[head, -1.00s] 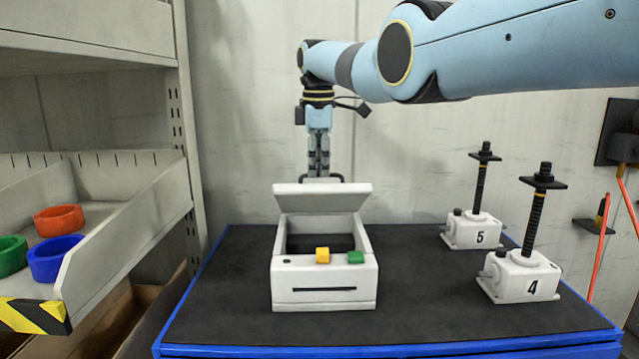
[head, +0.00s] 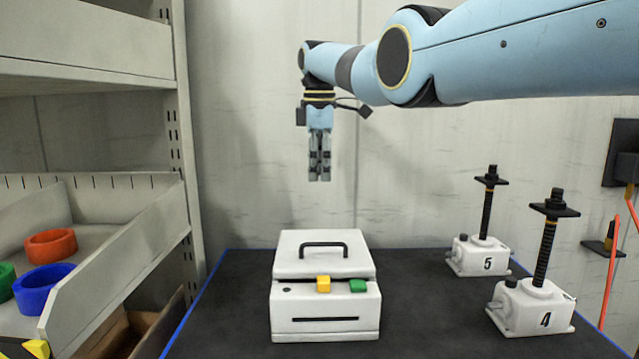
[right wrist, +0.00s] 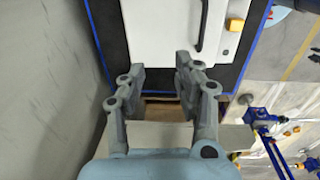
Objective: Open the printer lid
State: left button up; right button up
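The white printer (head: 325,326) stands on the dark table top, with a yellow button (head: 323,284) and a green button (head: 358,286) on its front. Its lid (head: 324,263) lies down over the body, with a thin dark gap at its front edge. The black handle (head: 323,244) is on top of the lid. My right gripper (head: 320,180) hangs above and behind the lid, empty and clear of the handle. In the right wrist view its fingers (right wrist: 160,68) are apart, and part of the lid (right wrist: 182,35) with the handle (right wrist: 202,28) shows beyond them. My left gripper is not in view.
Two screw jacks, marked 5 (head: 487,263) and 4 (head: 545,320), stand on the table (head: 430,300) right of the printer. A shelf at the left holds a red ring (head: 50,245) and a blue ring (head: 43,287). A wall is behind the table.

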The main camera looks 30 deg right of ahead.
notch_tip(320, 180, up, 8)
jog(key=shift+s, duration=0.15)
jog(key=shift+a+f, duration=0.1)
dwell(0.5)
